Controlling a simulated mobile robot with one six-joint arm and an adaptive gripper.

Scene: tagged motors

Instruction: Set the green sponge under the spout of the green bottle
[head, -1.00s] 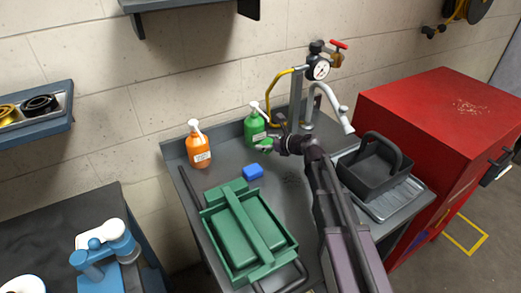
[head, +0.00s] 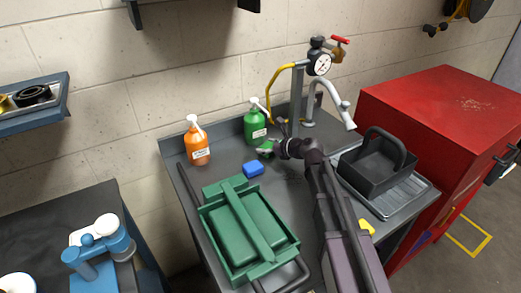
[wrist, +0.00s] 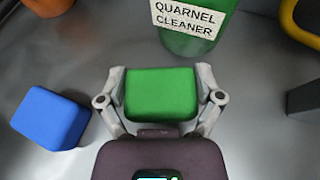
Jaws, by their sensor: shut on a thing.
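The green sponge (wrist: 161,95) is between the two fingers of my gripper (wrist: 161,98) in the wrist view, and the fingers are shut on it. In the head view the sponge (head: 265,149) shows at the tip of my gripper (head: 274,149), near the worktop. The green bottle (head: 254,125) stands upright just behind the sponge, with a white pump spout (head: 261,105) pointing right. In the wrist view the bottle (wrist: 187,42) is ahead with a gap to the sponge, its label reading QUARNEL CLEANER. Its spout is out of the wrist view.
A blue sponge-like block (head: 253,169) lies left of my gripper. An orange bottle (head: 198,146) stands further left. A green toolbox (head: 244,236) lies in front. A faucet (head: 327,97) and gauge stand behind right, and a dark caddy (head: 376,166) is at right.

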